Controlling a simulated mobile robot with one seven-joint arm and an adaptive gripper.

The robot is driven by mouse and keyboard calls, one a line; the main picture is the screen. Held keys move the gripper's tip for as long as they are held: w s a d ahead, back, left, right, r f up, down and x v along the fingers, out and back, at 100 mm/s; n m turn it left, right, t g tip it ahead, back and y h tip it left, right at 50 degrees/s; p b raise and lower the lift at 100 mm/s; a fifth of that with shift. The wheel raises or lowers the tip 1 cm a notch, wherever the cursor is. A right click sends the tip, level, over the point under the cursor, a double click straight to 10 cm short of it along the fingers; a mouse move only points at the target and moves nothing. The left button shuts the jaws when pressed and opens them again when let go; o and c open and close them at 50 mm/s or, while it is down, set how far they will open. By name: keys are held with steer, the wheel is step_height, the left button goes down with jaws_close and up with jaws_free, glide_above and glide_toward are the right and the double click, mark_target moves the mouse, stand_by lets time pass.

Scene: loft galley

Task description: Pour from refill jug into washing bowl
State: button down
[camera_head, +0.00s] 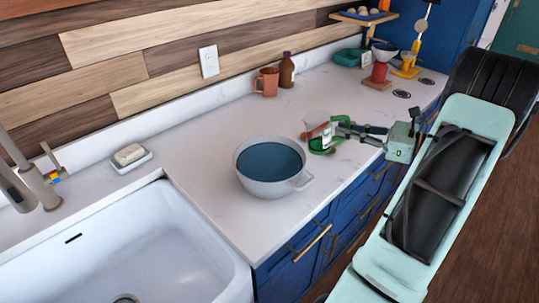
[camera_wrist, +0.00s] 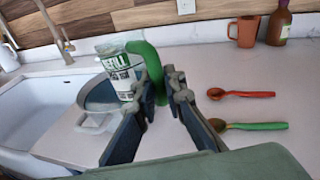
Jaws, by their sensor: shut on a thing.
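The refill jug (camera_wrist: 122,75) has a white label and a green handle (camera_wrist: 152,65). My gripper (camera_wrist: 157,98) is shut on that handle. In the head view the jug (camera_head: 325,136) is small and partly covered by my gripper (camera_head: 343,127), to the right of the washing bowl. It looks roughly upright; its contents are hidden. The washing bowl (camera_head: 249,184) is grey with a dark blue inside and a side handle, and stands on the counter beside the sink. In the wrist view the bowl (camera_wrist: 92,122) is partly hidden behind the jug and a finger.
A red spoon (camera_wrist: 243,93) and a green-handled spoon (camera_wrist: 255,126) lie on the counter near the jug. An orange mug (camera_head: 267,82) and a brown bottle (camera_head: 286,71) stand by the wall. A soap dish (camera_head: 131,158) is near the white sink (camera_head: 190,235). Counter left of the bowl is clear.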

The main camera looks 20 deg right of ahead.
mark_target(334, 117)
steer(key=shift+w+a+r+n+g+h+p, duration=0.3)
steer(key=shift+a+r+n+g+h, duration=0.15)
steer(key=shift+a+r+g+h, duration=0.35)
steer(key=shift+w+a+r+n+g+h+p, duration=0.3)
steer(key=shift+a+r+n+g, duration=0.25)
steer(key=shift+r, duration=0.4)
steer(key=shift+w+a+r+n+g+h, duration=0.1)
steer(key=shift+w+a+n+g+h, duration=0.1)
steer(key=shift+a+h, duration=0.25)
steer(key=shift+w+a+r+n+g+h, duration=0.15)
steer(key=shift+a+h, duration=0.1)
steer(key=shift+a, duration=0.25)
steer(key=shift+w+a+r+n+g+h+p, duration=0.2)
steer(key=shift+a+g+h, duration=0.1)
steer(key=shift+h, duration=0.1)
steer(key=shift+w+a+r+n+g+h+p, duration=0.1)
steer(key=shift+a+n+g+h+p, duration=0.1)
steer(key=shift+a+h, duration=0.3)
steer(key=shift+h, duration=0.3)
steer(key=shift+w+a+n+g+h+p, duration=0.1)
steer(key=shift+a+n+g+h+p, duration=0.1)
steer(key=shift+n+g+h+p, duration=0.15)
steer(key=shift+a+h+p, duration=0.25)
steer(key=shift+p, duration=0.1)
steer(key=shift+w+g, duration=0.1)
steer(key=shift+g, duration=0.15)
steer(key=shift+w+a+h+p, duration=0.15)
steer(key=shift+a+h+p, duration=0.25)
steer(key=shift+p, duration=0.2)
